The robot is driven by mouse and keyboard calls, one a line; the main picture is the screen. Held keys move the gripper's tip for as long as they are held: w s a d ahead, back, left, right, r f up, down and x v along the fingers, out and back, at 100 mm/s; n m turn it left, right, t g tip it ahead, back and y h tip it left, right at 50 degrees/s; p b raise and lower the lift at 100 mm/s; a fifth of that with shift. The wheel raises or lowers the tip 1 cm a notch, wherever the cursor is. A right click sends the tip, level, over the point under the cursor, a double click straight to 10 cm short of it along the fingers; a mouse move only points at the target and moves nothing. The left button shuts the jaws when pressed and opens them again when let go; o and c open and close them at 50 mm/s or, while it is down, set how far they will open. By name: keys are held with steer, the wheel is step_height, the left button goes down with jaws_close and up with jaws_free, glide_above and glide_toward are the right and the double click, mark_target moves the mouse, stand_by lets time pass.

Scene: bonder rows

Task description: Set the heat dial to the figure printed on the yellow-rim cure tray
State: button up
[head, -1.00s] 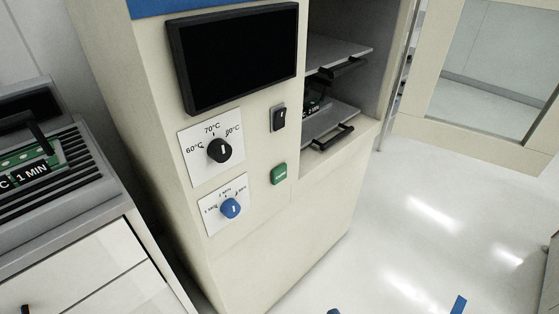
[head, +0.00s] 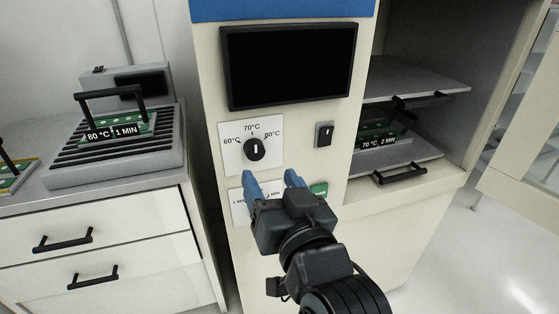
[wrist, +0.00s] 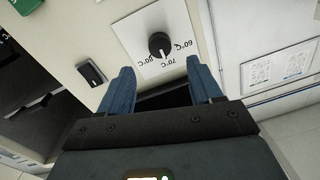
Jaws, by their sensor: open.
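The heat dial (head: 255,149) is a black knob on a white plate marked 60, 70 and 80°C. Its white mark points about at 70°C; the dial also shows upside down in the wrist view (wrist: 159,45). My gripper (head: 272,180) is open and empty, its blue fingers just below the dial and apart from it in the picture. In the wrist view the dial lies beyond and between the fingertips (wrist: 159,73). A tray with a yellowish edge (head: 22,177) is cut off at the far left of the head view; no figure on it is readable.
A tray labelled 80°C 1 MIN (head: 118,128) stands on a slatted grey unit (head: 70,174). A tray labelled 70°C 2 MIN (head: 375,143) sits in the open chamber. A black switch (head: 324,134) and green button (head: 319,189) are beside the dial. My gripper mostly hides the lower dial.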

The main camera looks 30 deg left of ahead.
mark_target(256, 154)
steer(key=p+x, duration=0.1)
steer(key=x, duration=0.6)
steer(key=shift+w+a, duration=0.2)
steer(key=shift+w, duration=0.05)
steer(key=c, duration=1)
